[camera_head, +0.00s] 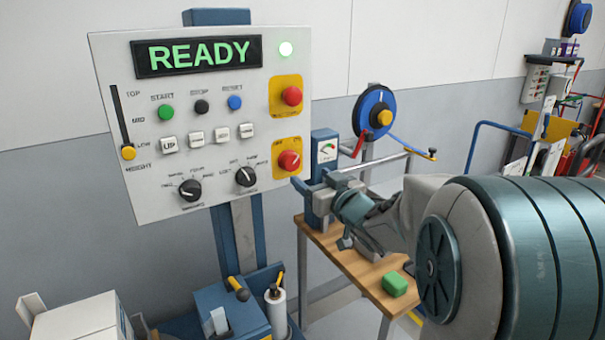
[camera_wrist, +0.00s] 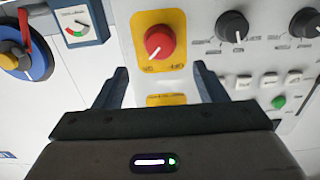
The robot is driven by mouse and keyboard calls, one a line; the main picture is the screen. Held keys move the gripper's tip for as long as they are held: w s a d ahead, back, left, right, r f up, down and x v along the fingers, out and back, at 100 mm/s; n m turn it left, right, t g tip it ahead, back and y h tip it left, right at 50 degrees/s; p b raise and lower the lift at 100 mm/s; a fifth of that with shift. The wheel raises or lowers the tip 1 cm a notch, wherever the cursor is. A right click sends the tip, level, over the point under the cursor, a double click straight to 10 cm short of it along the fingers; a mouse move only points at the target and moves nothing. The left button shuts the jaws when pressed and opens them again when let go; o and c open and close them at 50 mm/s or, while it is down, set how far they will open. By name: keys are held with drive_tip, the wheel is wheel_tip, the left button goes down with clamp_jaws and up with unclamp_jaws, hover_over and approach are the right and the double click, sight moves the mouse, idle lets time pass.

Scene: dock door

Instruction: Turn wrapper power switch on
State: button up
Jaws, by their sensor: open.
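My gripper (camera_head: 312,187) is open and empty, just right of the panel's lower edge. In the wrist view its fingers (camera_wrist: 162,84) point toward the panel, apart from the knob.
A red button (camera_head: 292,96) on another yellow plate sits above the switch. Black selector knobs (camera_head: 190,190) and white buttons (camera_head: 194,137) are to the left. A gauge box (camera_head: 325,150) and blue reel (camera_head: 373,112) stand close right. A wooden bench (camera_head: 350,272) is below my arm.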

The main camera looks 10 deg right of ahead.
drive_tip(key=shift+v, duration=2.35)
